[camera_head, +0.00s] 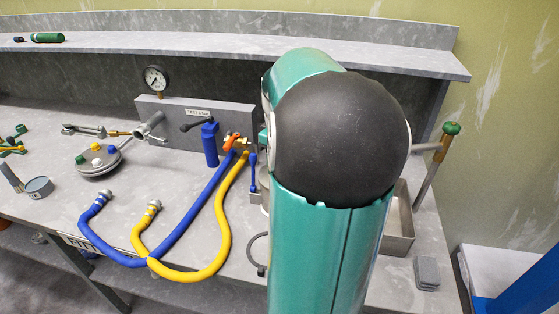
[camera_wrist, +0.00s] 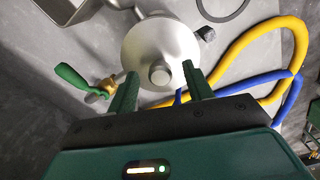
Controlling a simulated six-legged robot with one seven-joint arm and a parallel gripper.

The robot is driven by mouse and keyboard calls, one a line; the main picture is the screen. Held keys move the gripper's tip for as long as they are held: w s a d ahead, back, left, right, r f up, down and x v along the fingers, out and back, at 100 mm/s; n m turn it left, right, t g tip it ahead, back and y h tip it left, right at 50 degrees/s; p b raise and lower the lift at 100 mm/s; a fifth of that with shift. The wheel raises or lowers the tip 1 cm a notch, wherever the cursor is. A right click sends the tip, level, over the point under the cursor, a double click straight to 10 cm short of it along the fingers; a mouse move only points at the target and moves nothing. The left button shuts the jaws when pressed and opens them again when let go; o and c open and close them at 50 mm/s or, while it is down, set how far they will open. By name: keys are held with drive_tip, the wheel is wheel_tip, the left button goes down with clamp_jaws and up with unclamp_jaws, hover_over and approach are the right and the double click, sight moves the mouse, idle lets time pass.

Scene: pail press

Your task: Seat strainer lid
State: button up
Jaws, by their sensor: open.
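In the wrist view, a round, pale metal lid (camera_wrist: 148,42) with a raised central knob (camera_wrist: 160,73) lies ahead of my gripper (camera_wrist: 160,76). My gripper is open, with one green finger on each side of the knob. I cannot tell whether the fingers touch it. Metal pipework shows at the lid's far edge, and a dark fitting (camera_wrist: 206,34) sits at its right. What lies under the lid is hidden, so I cannot tell how it rests. In the head view my arm covers the lid and my gripper.
A green-handled brass valve (camera_wrist: 88,84) is left of the lid. Yellow (camera_head: 223,215) and blue (camera_head: 202,215) hoses lie left of my arm. A dark ring (camera_head: 255,252) lies beside my arm. A metal tray (camera_head: 399,244) and grey blocks (camera_head: 427,272) are at right.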

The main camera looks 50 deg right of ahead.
wheel_tip(320, 180, up, 13)
drive_tip(key=shift+r, duration=0.15)
idle(0.6)
drive_tip(key=w+a+f+t+h, duration=0.1)
drive_tip(key=w+a, duration=0.1)
drive_tip(key=a, duration=0.7)
drive_tip(key=w+a+f+t+h, duration=0.1)
drive_tip(key=w+a, duration=0.1)
drive_tip(key=a, duration=0.7)
drive_tip(key=s+a+f+t+y, duration=0.1)
drive_tip(key=s+a+f, duration=0.2)
drive_tip(key=a, duration=0.6)
drive_tip(key=s+a+f+t+y, duration=0.1)
drive_tip(key=s+a+f+t, duration=0.1)
drive_tip(key=a, duration=0.7)
drive_tip(key=shift+s+f+m+t, duration=0.3)
drive_tip(key=shift+s+f, duration=0.45)
drive_tip(key=shift+s, duration=0.1)
